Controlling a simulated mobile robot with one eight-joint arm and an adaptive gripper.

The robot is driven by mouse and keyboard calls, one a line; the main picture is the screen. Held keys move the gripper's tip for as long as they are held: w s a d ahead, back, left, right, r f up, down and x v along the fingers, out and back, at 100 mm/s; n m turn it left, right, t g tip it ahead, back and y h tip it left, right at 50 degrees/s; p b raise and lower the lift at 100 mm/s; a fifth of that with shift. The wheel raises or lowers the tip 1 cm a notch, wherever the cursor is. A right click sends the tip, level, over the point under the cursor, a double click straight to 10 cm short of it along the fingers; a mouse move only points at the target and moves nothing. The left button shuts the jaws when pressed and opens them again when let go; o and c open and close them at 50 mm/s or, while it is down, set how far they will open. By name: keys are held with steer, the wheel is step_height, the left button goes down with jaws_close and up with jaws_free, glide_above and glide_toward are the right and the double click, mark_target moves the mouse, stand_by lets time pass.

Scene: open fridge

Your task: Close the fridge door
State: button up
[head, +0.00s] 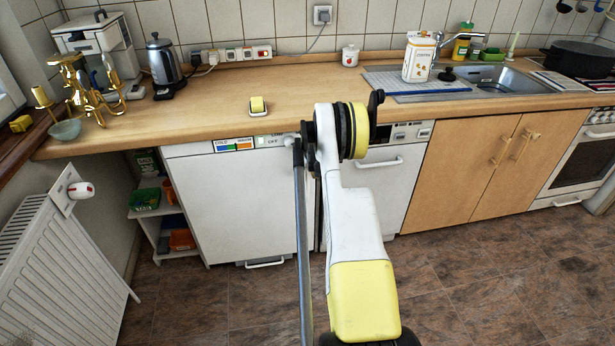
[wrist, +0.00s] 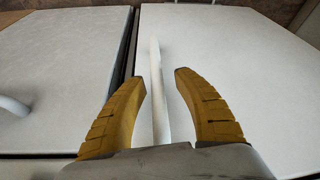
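The fridge front (head: 245,205) is a white panel under the counter, left of my arm in the head view. A cold/warm label strip sits above it, and no fridge interior shows. I cannot tell whether the door is fully shut. My gripper (wrist: 161,78) shows in the wrist view, with two yellow fingers spread apart. A white bar handle (wrist: 157,95) on a white panel (wrist: 225,55) lies between the fingers, with room on both sides. I cannot tell whether that panel is the fridge door. My gripper does not show in the head view.
Another white panel (wrist: 55,55) with a handle lies across a dark gap in the wrist view. A dishwasher (head: 387,185) is partly behind my arm. A radiator (head: 62,260) stands left, beside a small shelf (head: 165,215). The tiled floor (head: 480,290) is clear at right.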

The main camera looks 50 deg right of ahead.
steer(key=shift+r, duration=0.1)
steer(key=v, duration=1.2)
